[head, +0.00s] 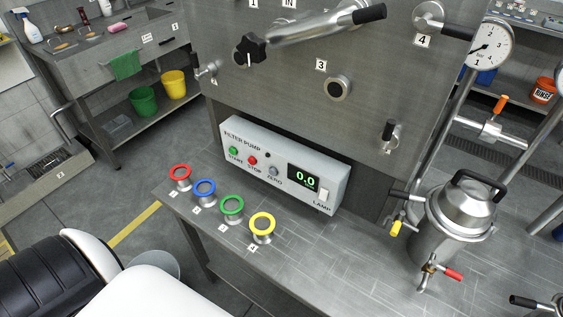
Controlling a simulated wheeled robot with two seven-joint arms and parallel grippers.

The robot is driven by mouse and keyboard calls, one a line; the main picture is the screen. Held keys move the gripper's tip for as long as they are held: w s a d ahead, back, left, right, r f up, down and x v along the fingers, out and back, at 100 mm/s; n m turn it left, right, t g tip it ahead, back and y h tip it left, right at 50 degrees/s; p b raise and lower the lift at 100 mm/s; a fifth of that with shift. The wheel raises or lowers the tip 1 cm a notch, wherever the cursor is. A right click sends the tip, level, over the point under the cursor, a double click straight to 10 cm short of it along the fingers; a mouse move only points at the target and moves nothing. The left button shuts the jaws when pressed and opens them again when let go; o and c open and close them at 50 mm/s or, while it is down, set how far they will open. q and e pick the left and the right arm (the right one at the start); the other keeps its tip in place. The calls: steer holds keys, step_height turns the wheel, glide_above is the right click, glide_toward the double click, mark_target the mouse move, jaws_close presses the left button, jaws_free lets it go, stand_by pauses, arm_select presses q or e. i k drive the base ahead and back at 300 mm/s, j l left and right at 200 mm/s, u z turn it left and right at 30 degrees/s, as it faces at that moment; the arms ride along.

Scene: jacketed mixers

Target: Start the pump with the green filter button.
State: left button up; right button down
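The filter pump control box (283,165) is a pale grey case on the steel bench, below the big steel panel. Its green START button (234,150) is at the left end of its face. A red STOP button (252,160) is just right of it, then a grey ZERO button (273,171). The display (304,178) reads 0.0 in green. A white LAMP switch (323,195) is at the right end. Nothing covers the green button. Neither of my grippers is in view.
A lidded steel vessel (458,215) with yellow and red valve handles stands right. The bench (330,255) has bare room between them.

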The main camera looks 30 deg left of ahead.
mark_target(232, 150)
steer(key=u, duration=1.4)
